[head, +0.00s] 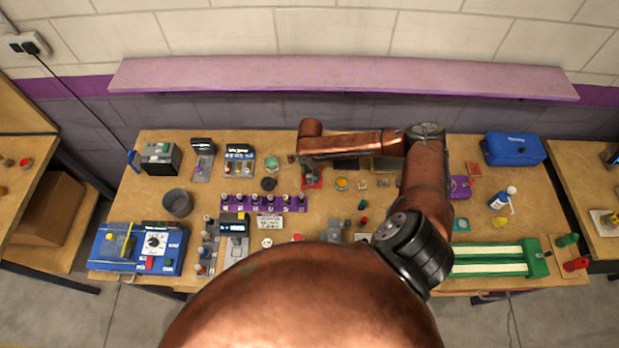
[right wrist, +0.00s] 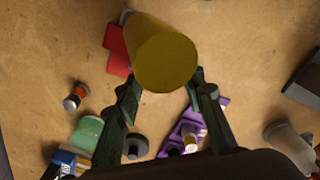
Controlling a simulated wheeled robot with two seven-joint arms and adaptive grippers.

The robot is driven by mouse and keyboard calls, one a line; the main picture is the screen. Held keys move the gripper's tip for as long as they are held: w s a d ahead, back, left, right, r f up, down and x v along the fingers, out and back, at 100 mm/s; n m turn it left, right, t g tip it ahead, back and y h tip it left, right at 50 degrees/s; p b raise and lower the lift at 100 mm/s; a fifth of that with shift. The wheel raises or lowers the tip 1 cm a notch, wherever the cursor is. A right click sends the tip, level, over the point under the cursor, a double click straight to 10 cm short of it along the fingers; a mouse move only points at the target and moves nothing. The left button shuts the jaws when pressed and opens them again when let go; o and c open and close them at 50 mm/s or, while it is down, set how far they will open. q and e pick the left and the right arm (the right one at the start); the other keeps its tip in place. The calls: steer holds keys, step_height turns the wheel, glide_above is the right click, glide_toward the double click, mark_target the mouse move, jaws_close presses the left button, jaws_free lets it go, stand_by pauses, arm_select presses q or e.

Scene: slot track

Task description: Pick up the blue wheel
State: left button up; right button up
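I cannot make out a blue wheel in either view. My right gripper (head: 308,167) is over the middle of the bench, by a red piece (head: 313,180), and points down. In the right wrist view, a yellow cylinder (right wrist: 165,62) stands out large, with its round end facing the camera. The two fingertips of my right gripper (right wrist: 165,82) are apart, one at each side of this cylinder. Whether they press on it is unclear. The gripper hides what is right beneath it in the head view. My left gripper is not in view.
A purple rack (head: 265,205) with several pegs is left of the gripper, and a black disc (head: 268,183) lies near it. A grey cup (head: 177,203) and a blue device (head: 140,248) stand further left. A blue case (head: 514,149) and a green-ended track (head: 495,262) are at right.

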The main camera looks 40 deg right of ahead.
steer(key=shift+w+f, duration=0.1)
steer(key=shift+f, duration=0.75)
steer(key=shift+c, duration=0.2)
jaws_close()
